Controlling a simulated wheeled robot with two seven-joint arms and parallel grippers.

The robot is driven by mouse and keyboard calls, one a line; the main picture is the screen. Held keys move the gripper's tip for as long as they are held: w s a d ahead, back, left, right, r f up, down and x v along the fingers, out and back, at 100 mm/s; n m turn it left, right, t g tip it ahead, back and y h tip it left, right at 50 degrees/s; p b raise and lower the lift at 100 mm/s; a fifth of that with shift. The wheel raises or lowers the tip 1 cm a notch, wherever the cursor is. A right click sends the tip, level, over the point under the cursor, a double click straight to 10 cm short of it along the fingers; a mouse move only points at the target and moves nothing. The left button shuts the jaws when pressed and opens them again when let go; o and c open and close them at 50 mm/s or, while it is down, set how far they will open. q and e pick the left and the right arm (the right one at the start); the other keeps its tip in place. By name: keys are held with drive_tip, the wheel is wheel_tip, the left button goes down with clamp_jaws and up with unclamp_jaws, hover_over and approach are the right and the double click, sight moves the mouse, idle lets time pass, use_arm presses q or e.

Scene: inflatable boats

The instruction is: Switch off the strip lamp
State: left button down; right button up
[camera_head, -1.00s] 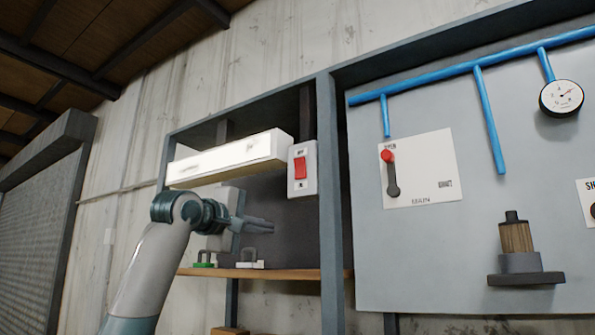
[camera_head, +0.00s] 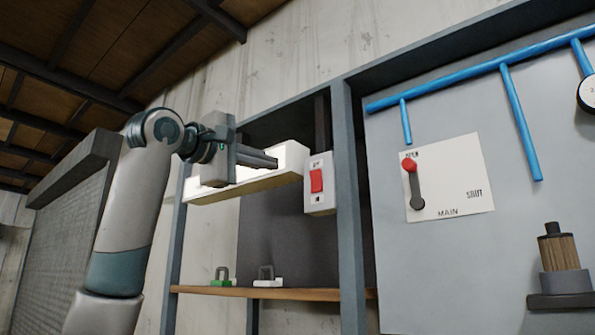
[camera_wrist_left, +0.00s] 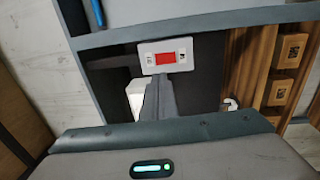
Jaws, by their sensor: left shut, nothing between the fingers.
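The strip lamp (camera_head: 255,180) is a long white bar, glowing bright, mounted in the grey-blue frame in the head view. At its right end is a white switch plate with a red rocker switch (camera_head: 316,181). The switch (camera_wrist_left: 166,58) also shows in the left wrist view, ahead of the fingers. My left gripper (camera_head: 274,162) is shut and empty, in front of the lamp and to the left of the switch, seemingly apart from it. In the wrist view its fingers (camera_wrist_left: 160,88) point toward the plate's lower edge. My right gripper is not in view.
A grey panel to the right holds a red-knobbed lever (camera_head: 412,182) marked MAIN, blue pipes (camera_head: 520,120) and a gauge (camera_head: 588,92). A wooden shelf (camera_head: 230,291) below the lamp carries small padlock-like items. A frame post (camera_head: 351,200) stands right of the switch.

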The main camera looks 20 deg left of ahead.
use_arm(q)
drive_tip(key=p, duration=0.8)
approach(315, 175)
drive_tip(key=x, duration=0.5)
drive_tip(key=shift+r, duration=0.2)
drive_tip(key=shift+w+d+f+p, duration=0.1)
drive_tip(key=shift+w+d+p, duration=0.2)
drive_tip(key=shift+w+p, duration=0.35)
